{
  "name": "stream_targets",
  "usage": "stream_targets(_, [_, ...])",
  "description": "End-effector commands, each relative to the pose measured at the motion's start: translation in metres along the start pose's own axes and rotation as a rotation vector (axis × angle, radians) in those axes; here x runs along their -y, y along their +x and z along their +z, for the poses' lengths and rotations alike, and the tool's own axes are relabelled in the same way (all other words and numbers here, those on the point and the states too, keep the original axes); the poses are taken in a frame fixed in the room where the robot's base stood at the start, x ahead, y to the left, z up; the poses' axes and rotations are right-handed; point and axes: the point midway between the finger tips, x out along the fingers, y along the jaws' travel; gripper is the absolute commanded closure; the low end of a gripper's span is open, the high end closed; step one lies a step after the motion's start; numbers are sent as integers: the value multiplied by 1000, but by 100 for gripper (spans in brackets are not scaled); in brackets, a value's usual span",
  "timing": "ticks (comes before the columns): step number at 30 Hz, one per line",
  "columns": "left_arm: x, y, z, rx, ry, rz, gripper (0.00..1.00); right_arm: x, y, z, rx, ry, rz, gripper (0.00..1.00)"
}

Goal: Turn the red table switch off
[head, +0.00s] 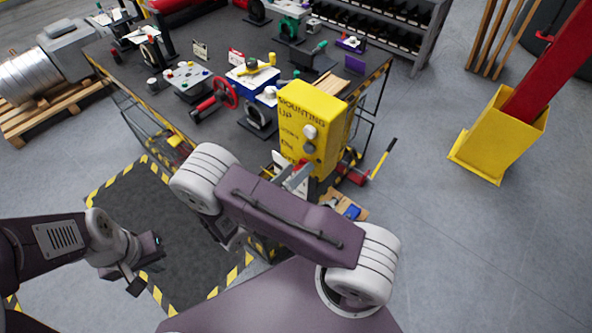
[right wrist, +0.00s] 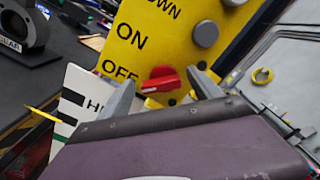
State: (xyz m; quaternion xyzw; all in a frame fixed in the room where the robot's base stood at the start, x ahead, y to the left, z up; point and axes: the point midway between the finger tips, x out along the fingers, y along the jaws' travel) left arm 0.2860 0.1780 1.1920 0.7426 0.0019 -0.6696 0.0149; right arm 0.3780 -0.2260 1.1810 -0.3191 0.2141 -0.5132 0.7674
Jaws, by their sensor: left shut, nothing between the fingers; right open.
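The red switch (right wrist: 162,80) is a knob low on the face of a yellow control box (head: 315,110), beside the printed words ON and OFF. Its grip lies roughly crosswise in the right wrist view; I cannot tell which word it points to. In the head view the switch (head: 301,165) is partly hidden by my right gripper (head: 295,178). That gripper is open, one finger on each side of the switch in the right wrist view (right wrist: 163,84). Contact cannot be told. My left gripper (head: 146,277) is shut and empty at lower left, away from the box.
Grey round buttons (right wrist: 205,34) sit above the switch on the box. The dark workbench (head: 125,75) carries a red handwheel (head: 220,97) and several valve parts. A red post in a yellow base (head: 497,135) stands at right. Open floor (head: 430,230) lies right of the box.

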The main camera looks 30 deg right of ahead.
Motion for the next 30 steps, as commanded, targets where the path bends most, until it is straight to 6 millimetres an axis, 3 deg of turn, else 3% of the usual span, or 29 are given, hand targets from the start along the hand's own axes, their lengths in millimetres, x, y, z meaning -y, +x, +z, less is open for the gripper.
stream_targets(6, [0,25,3,0,0,0,100,-6,-42,-3,5,6,8,25])
stream_targets(13, [1,40,4,0,0,0,100,-4,-82,-2,2,2,5,25])
stream_targets(30, [1,40,4,0,0,0,100,0,-90,0,0,0,1,25])
